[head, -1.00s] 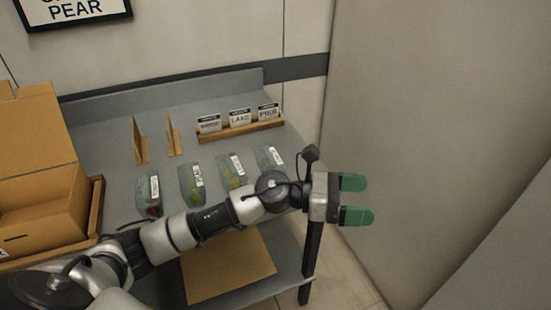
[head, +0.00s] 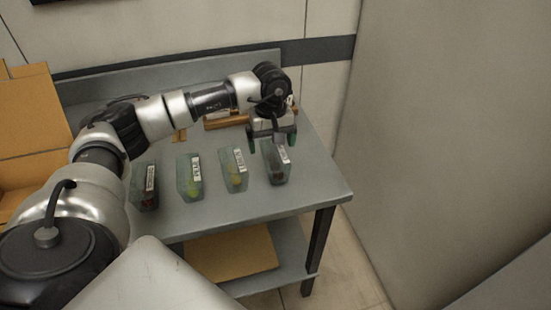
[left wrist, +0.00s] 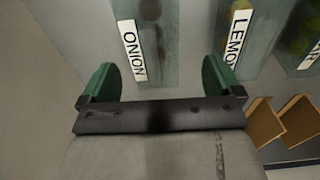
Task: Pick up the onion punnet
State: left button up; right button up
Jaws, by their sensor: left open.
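The onion punnet (head: 277,168) is the rightmost of a row of clear punnets on the grey table in the head view. Its white label reads ONION in the left wrist view (left wrist: 133,46), and its contents look dark brown. My left gripper (head: 272,141) is open at the punnet's far end, with its green fingers pointing down. In the left wrist view the open fingers (left wrist: 160,78) appear on either side of the punnet's near end. I cannot tell how far above it they are. Nothing is held. My right gripper is not in view.
The lemon punnet (head: 235,172) stands left of the onion one, then a punnet with green contents (head: 189,177) and another with dark red (head: 145,186). A wooden sign holder (head: 225,121) is behind, partly hidden by my arm. Cardboard boxes (head: 30,125) are at left.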

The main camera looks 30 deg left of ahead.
pick_arm(q)
jog(key=shift+w+d+f+p, duration=0.15)
jog(key=shift+f+p, duration=0.1)
jog(key=shift+f, duration=0.75)
jog(key=shift+s+d+f+p, duration=0.1)
jog(key=shift+f+p, duration=0.15)
jog(key=shift+f, duration=0.8)
jog(key=shift+w+d+f+p, duration=0.15)
jog(key=shift+f+p, duration=0.1)
jog(key=shift+f, duration=0.75)
jog(key=shift+r, duration=0.1)
jog(key=c, duration=1)
